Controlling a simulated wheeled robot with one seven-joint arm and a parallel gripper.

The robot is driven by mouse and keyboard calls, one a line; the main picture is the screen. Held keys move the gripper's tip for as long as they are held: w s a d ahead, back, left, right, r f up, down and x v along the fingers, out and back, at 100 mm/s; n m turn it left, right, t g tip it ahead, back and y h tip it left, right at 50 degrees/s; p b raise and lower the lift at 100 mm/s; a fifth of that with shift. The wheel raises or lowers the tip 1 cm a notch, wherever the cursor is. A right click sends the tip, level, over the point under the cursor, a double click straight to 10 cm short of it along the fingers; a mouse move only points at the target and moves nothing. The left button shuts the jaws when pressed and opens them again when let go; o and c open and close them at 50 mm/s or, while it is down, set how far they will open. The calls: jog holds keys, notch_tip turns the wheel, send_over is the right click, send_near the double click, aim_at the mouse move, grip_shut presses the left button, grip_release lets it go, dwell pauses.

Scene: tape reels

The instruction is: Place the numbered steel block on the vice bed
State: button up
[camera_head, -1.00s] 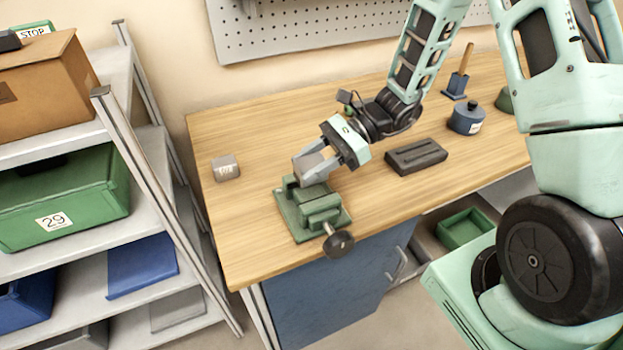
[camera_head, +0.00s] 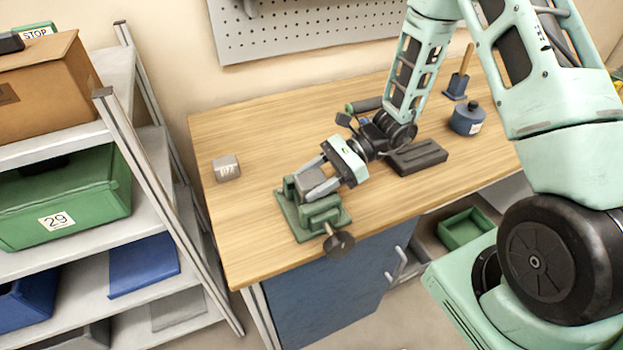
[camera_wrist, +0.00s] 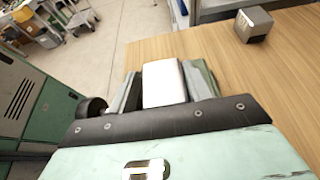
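My gripper (camera_head: 318,182) is shut on a grey steel block (camera_head: 308,180), with one finger on each side of it. The held block's pale upper face shows between the fingers in the wrist view (camera_wrist: 163,82). No number on it is readable. The block sits low at the green vice (camera_head: 325,218), between its jaws as far as I can see. The fingers and jaws hide its underside, so I cannot tell whether it touches the vice bed. A second grey block (camera_head: 226,168) with a number label stands on the bench, left of the vice; it also shows in the wrist view (camera_wrist: 253,25).
The wooden bench (camera_head: 255,240) is clear around the vice. A dark slotted block (camera_head: 418,157) lies under my forearm, with a blue round pot (camera_head: 467,118) beyond it. The vice's black handle knob (camera_head: 340,243) overhangs the front edge. A shelf with bins stands left.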

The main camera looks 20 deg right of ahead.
jog(key=shift+w+r, duration=0.2)
jog(key=shift+r, duration=0.05)
jog(key=b+v, duration=0.2)
jog(key=v, duration=1)
jog(key=s+a+r+n+g+h, duration=0.1)
jog(key=a+n, duration=0.1)
jog(key=s+a+n+g+h, duration=0.1)
jog(key=s+a+n, duration=0.1)
jog(key=a, duration=0.1)
jog(key=s+a+r+n+g+h, duration=0.1)
jog(key=s+a+n+g, duration=0.1)
jog(key=a, duration=0.1)
jog(key=shift+r, duration=0.3)
jog(key=s+a+r+n+t+h, duration=0.2)
jog(key=s+a+n+h, duration=0.2)
jog(key=s+n, duration=0.3)
jog(key=s+a+r+n+t+h, duration=0.2)
jog(key=s+a+n+h, duration=0.3)
jog(key=s+n, duration=0.3)
jog(key=n+h, duration=0.1)
jog(key=n, duration=0.3)
jog(key=shift+a+r+n, duration=0.2)
jog(key=shift+r+n, duration=0.05)
jog(key=shift+n, duration=0.15)
